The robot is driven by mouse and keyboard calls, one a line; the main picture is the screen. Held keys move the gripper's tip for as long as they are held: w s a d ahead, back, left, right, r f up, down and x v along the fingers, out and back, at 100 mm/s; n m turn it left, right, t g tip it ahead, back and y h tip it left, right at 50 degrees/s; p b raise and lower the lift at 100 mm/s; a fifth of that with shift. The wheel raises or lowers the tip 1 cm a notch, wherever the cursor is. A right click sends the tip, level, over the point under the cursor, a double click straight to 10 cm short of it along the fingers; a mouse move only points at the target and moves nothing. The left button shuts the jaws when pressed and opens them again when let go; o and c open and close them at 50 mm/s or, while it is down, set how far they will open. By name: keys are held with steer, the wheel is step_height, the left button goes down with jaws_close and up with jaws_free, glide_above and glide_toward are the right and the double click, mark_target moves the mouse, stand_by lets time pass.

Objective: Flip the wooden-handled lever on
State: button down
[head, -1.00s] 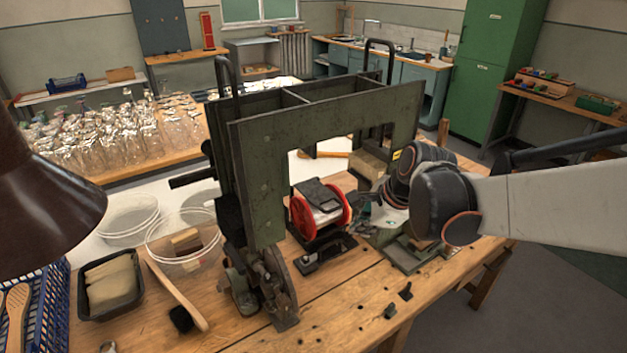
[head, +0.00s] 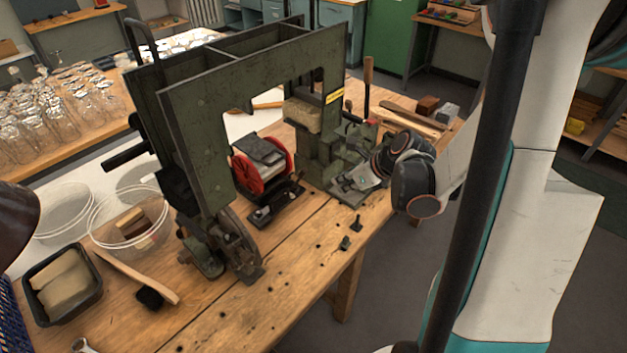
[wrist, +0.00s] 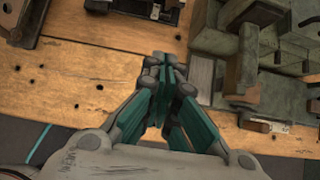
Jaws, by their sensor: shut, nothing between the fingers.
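An upright wooden handle (head: 368,75) stands behind the right part of the green machine (head: 225,105), with a small red part near its foot. I take it to be the lever; its lower end is partly hidden. In the wrist view, my gripper (wrist: 163,58) is shut and empty above the bench, left of green metal machine parts. A wooden piece (wrist: 243,72) sits on those parts; I cannot tell if it belongs to the lever.
A red-ended spool (head: 262,165) sits inside the machine frame on the wooden bench (head: 310,245). Small black parts (head: 345,243) lie near the bench's front edge. A wood block (head: 428,105) lies at the back right. Clear bowls and a black tray (head: 62,285) stand left.

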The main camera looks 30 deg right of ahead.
mark_target(299, 179)
steer(key=shift+f, duration=0.1)
steer(key=b+x, duration=0.3)
steer(key=x, duration=0.7)
steer(key=shift+f+b, duration=0.1)
steer(key=shift+b, duration=0.3)
steer(key=w+r, duration=0.1)
steer(key=w+a+r, duration=0.1)
steer(key=w, duration=0.1)
steer(key=shift+w+a+r, duration=0.1)
steer(key=shift+w+a, duration=0.1)
